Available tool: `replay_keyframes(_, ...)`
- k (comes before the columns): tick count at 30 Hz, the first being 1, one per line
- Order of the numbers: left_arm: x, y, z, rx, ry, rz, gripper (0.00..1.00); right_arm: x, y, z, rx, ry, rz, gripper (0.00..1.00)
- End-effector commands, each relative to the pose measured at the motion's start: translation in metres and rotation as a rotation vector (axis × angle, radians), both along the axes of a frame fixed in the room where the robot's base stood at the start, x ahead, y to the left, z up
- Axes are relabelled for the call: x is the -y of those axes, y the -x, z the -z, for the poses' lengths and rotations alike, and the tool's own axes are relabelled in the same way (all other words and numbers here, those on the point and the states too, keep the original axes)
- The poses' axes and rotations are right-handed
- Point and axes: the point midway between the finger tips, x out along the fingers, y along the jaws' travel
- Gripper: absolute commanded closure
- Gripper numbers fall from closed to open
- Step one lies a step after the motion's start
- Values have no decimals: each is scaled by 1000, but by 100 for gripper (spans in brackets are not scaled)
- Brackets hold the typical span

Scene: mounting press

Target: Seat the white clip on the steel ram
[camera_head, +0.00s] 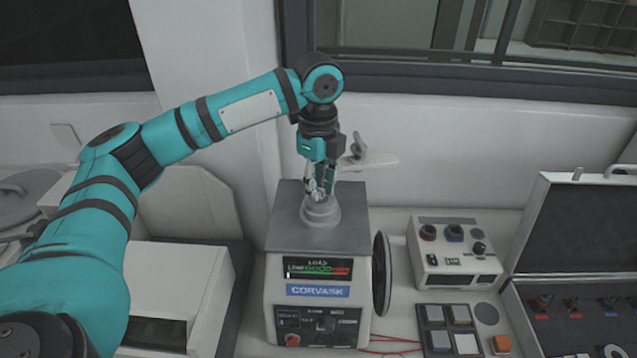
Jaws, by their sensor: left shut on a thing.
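The grey press (275,215) stands on the worktop with the steel ram (322,214) rising from its top plate. My left gripper (320,190) reaches down from above and is shut just over the ram. A small pale piece, the white clip (317,197), shows between its fingertips, mostly hidden by the fingers. The clip is at the top of the ram; I cannot tell whether it touches or sits on it. My right gripper is not in view.
A pale fitting (372,160) with a grey lever sticks out behind the gripper. A black handwheel (381,274) is on the press's right side. A control box (454,262), a keypad tray (449,329) and an open case (570,230) stand to the right.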

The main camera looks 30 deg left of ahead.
Motion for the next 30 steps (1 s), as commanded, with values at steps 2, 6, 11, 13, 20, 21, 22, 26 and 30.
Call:
replay_keyframes(2,0,0,2,0,1,1,100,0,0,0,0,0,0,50)
replay_keyframes(6,0,0,2,1,0,1,100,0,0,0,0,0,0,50)
replay_keyframes(11,0,0,2,0,0,1,100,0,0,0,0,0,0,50)
replay_keyframes(13,0,0,2,1,0,1,81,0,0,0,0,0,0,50)
replay_keyframes(20,0,0,2,1,0,0,55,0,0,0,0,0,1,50)
replay_keyframes(21,0,0,2,1,0,0,55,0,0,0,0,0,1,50)
replay_keyframes(22,0,0,2,1,0,0,55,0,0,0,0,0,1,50)
replay_keyframes(26,0,0,2,0,0,0,50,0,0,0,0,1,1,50)
replay_keyframes(30,0,0,2,0,0,0,36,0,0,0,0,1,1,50)
